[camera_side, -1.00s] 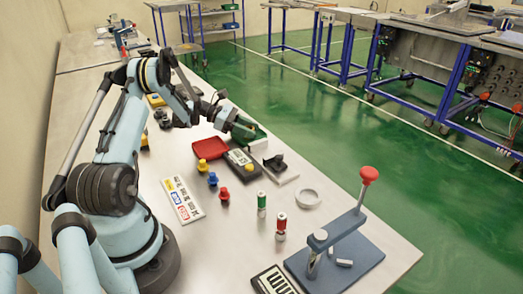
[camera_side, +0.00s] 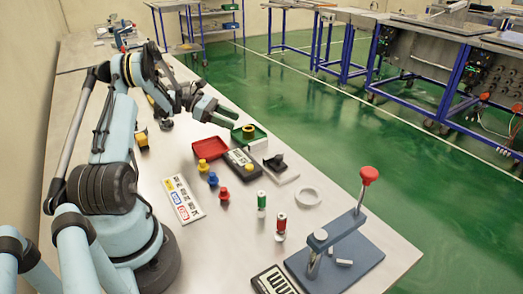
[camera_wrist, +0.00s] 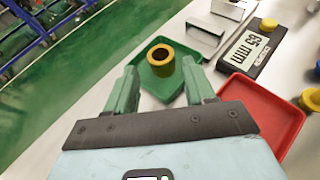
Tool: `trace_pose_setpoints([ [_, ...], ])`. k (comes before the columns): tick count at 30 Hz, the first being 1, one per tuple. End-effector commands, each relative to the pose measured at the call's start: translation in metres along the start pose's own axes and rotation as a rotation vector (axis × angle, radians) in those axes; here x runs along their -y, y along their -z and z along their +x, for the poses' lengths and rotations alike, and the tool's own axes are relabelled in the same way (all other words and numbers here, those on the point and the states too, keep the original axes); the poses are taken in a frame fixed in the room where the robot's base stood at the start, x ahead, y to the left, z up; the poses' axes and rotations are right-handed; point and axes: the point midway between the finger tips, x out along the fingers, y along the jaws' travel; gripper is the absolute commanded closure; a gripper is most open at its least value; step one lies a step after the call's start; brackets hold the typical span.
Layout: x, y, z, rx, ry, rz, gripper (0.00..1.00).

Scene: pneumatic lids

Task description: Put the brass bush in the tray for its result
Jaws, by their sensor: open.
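The brass bush (camera_side: 249,131) stands upright in the green tray (camera_side: 262,139), its round bore facing up. In the wrist view the bush (camera_wrist: 161,59) sits inside the green tray (camera_wrist: 160,92), beyond my fingertips. My gripper (camera_side: 232,119) is open and empty, above and to the left of the bush in the side view. Its green fingers (camera_wrist: 160,68) are spread on either side of the bush in the wrist view, apart from it. The red tray (camera_side: 209,148) is beside the green one and looks empty.
A dark gauge with a display (camera_side: 241,162) and a grey block fixture (camera_side: 279,165) stand near the trays. Yellow, blue and red knobs (camera_side: 212,179), a label card (camera_side: 183,198), a white ring (camera_side: 307,196) and a red-knobbed lever press (camera_side: 337,250) are nearer the camera.

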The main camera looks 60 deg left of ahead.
Motion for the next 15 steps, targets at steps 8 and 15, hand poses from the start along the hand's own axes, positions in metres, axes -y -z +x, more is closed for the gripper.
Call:
trace_pose_setpoints([
  [8,0.012,-0.051,0.034,-0.131,0.046,0.19,0.46],
  [15,0.058,-0.115,0.083,-0.334,0.139,0.561,0.46],
])
